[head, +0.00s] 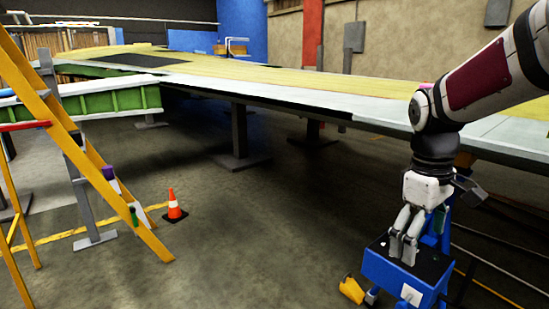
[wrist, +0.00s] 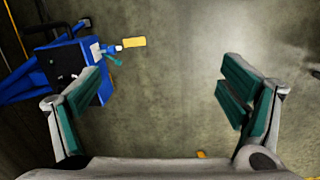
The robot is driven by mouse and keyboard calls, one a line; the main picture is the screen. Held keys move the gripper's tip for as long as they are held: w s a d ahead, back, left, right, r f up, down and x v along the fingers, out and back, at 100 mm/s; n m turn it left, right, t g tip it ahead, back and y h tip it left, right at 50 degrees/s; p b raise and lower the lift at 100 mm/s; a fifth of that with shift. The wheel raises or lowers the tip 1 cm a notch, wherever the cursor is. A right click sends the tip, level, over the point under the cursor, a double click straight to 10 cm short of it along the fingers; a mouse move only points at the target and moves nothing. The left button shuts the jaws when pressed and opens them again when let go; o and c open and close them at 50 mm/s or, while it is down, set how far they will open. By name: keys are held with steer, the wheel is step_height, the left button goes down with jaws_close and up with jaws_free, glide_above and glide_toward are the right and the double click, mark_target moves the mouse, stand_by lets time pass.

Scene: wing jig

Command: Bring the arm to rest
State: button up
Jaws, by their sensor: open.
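My arm comes in from the right edge of the head view and bends down at a dark joint. My gripper (head: 403,250) hangs from it, pointing down, in front of the blue cart (head: 392,283). In the wrist view my gripper (wrist: 170,88) has its two green-padded fingers wide apart. Only bare floor shows between them, and nothing is held. The left finger overlaps the edge of the blue cart (wrist: 50,62) in that view. I cannot tell the exact gap between fingers and cart.
A long wing panel (head: 280,82) on grey stands spans the back. A yellow ladder (head: 90,150) stands at left, with an orange cone (head: 174,206) near it. A yellow object (head: 351,289) sits beside the cart. The middle floor is clear.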

steer(key=s+a+m+t+y, duration=0.1)
steer(key=s+a+m, duration=0.25)
steer(key=s, duration=1.05)
steer(key=s+a+m, duration=0.3)
steer(key=s+a, duration=0.1)
steer(key=s, duration=0.9)
step_height(320, 180, up, 23)
steer(key=t+p, duration=0.3)
steer(key=p, duration=1.8)
steer(key=shift+s+a+t, duration=0.2)
steer(key=shift+s+t, duration=0.05)
steer(key=shift+t, duration=0.05)
